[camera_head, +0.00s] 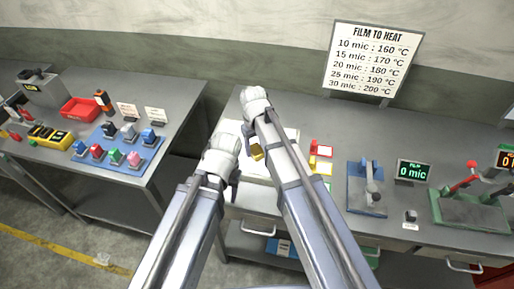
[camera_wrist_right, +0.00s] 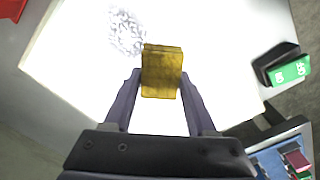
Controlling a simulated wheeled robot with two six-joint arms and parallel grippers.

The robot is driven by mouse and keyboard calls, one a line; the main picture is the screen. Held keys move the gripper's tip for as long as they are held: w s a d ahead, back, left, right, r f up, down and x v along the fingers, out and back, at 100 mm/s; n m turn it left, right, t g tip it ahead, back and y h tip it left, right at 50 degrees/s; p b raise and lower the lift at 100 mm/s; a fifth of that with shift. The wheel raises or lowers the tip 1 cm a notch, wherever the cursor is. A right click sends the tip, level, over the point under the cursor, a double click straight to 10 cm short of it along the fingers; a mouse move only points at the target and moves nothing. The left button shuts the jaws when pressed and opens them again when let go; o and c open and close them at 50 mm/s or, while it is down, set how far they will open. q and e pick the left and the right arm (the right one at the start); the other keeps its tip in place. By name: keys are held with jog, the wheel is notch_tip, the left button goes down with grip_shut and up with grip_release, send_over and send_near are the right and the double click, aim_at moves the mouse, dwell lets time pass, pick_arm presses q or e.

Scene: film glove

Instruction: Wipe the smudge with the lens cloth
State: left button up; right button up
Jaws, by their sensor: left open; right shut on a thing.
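The lens cloth, a small yellow folded piece (camera_wrist_right: 162,72), is held between the fingers of my right gripper (camera_wrist_right: 162,95). In the head view the cloth (camera_head: 257,153) shows over the white panel (camera_head: 291,133). The smudge, a grey speckled patch (camera_wrist_right: 127,32), lies on the white panel (camera_wrist_right: 75,75) just above and left of the cloth in the wrist view. I cannot tell whether the cloth touches the panel. In the head view my arms hide much of the panel and the smudge. My left gripper (camera_head: 232,186) is open near the panel's front left side.
Red and yellow cards (camera_head: 320,155) lie right of the panel. A blue-based device (camera_head: 367,188), a display reading 0 mic (camera_head: 413,171) and a green press (camera_head: 470,207) stand further right. A left table holds a blue mat (camera_head: 118,150) with coloured blocks and a red tray (camera_head: 81,109).

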jog(key=shift+s, duration=0.1)
jog(key=shift+s+d, duration=0.25)
jog(key=shift+d, duration=0.6)
jog(key=shift+s+d, duration=0.2)
jog(key=shift+d, duration=0.6)
jog(key=shift+d, duration=0.15)
jog(key=shift+s+d+f, duration=0.1)
jog(key=shift+s+d, duration=0.2)
jog(key=shift+d, duration=0.4)
jog(key=shift+s+d, duration=0.25)
jog(key=shift+d, duration=0.45)
jog(key=shift+d, duration=0.15)
